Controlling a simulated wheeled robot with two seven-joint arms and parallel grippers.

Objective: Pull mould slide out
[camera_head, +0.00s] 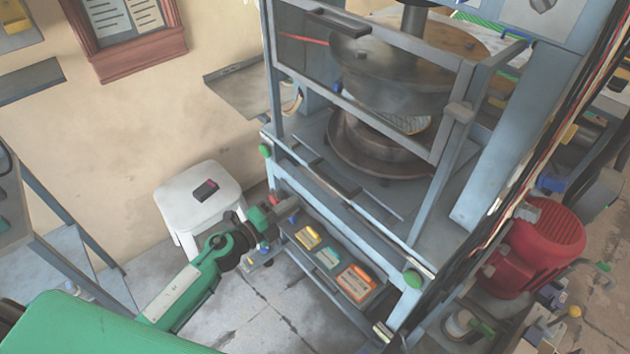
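The plate press (350,222) is a blue-grey frame. Inside it, a large round metal upper mould (375,75) hangs on a column above a round brown lower mould (350,150). The lower mould sits on the press bed, behind a raised mesh-like guard. The mould slide cannot be told apart clearly; the lower mould appears to be inside the press. My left gripper (284,212) is at the left front of the press, low beside the front panel and close to a red button (275,197). Its fingers are small and partly hidden, so their opening is unclear. My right gripper is out of view.
A white stool (196,199) with a small dark device on it stands left of the press. A red motor (535,250) is at the right. Green buttons (412,279) sit at the press corners. Coloured labels (355,283) are on the lower panel. Tiled floor (250,325) lies open in front.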

